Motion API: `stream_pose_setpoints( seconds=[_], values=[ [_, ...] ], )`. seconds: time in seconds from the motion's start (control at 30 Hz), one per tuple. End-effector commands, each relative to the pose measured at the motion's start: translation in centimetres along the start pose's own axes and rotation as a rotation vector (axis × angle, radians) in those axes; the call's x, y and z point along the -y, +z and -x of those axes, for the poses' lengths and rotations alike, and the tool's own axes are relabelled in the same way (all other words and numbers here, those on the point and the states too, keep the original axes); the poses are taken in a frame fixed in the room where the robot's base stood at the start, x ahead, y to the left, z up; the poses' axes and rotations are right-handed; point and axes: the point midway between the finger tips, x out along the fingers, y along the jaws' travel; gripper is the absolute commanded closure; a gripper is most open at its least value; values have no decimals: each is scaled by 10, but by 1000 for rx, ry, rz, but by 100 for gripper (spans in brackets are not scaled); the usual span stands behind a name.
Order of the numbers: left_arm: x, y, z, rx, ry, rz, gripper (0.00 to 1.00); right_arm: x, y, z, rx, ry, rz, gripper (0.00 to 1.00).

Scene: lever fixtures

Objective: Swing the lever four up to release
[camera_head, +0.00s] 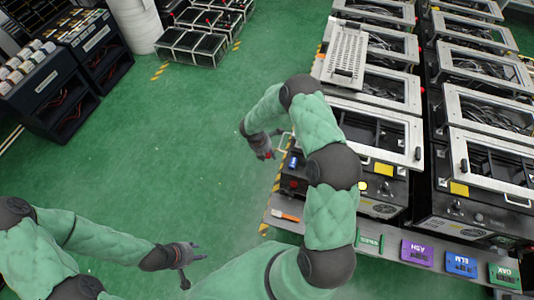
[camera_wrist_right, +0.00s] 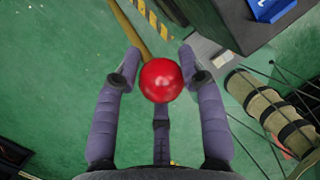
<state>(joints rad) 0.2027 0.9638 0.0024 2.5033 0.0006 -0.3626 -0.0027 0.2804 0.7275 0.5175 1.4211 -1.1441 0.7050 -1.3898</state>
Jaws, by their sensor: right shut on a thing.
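A lever with a glossy red ball knob (camera_wrist_right: 161,80) shows in the right wrist view, between the fingers of my right gripper (camera_wrist_right: 160,75). The gripper is shut on the knob. In the head view my right gripper (camera_head: 265,150) is at the front of the machine row, with a little red showing at its fingers. Most of the lever is hidden there, and I cannot read its number. My left gripper (camera_head: 187,262) is open and empty over the green floor at the lower left, far from the lever.
A blue block (camera_head: 292,162) sits on the machine front, right of my right gripper; it also shows in the wrist view (camera_wrist_right: 270,8). Open green floor (camera_head: 190,130) lies left.

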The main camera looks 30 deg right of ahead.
Motion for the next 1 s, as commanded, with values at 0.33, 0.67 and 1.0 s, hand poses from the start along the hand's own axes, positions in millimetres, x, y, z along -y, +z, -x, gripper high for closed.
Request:
stream_pose_setpoints(
  seconds=[0.33, 0.67, 1.0],
  values=[
    [0, 0, 0, 0, 0, 0, 60, 1, 3, 0, 4, -2, -3, 43],
    [0, 0, 0, 0, 0, 0, 60, 0, 2, 1, 4, 0, -2, 37],
    [0, 0, 0, 0, 0, 0, 60, -1, 3, 40, 7, 3, -2, 37]
  ],
)
